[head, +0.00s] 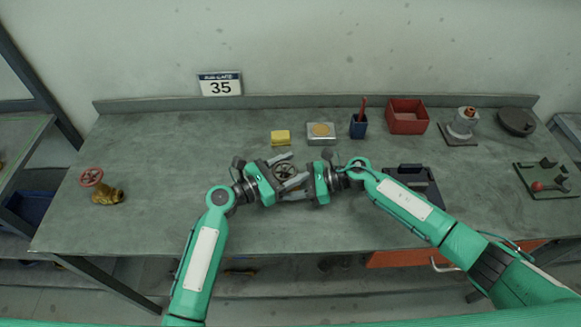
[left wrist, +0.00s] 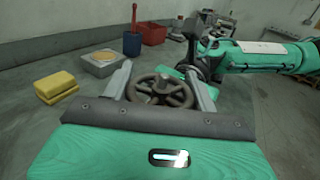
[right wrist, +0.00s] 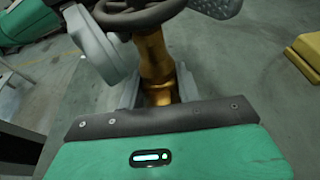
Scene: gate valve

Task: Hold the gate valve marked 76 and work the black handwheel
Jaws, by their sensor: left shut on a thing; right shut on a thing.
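The gate valve stands at the middle of the bench, between my two grippers. Its black handwheel (head: 286,171) is on top; it also shows in the left wrist view (left wrist: 160,90). Its brass body (right wrist: 153,62) shows in the right wrist view, below the wheel. My left gripper (head: 284,168) has its fingers on both sides of the handwheel, shut on it. My right gripper (head: 301,182) comes from the right and is shut on the brass body. The mark 76 cannot be read in any view.
A second valve with a red handwheel (head: 91,176) lies at the left. Behind are a yellow sponge (head: 280,137), a grey box (head: 321,134), a blue cup (head: 358,128) and a red bin (head: 407,117). A dark tray (head: 418,186) lies right. The bench's left middle is clear.

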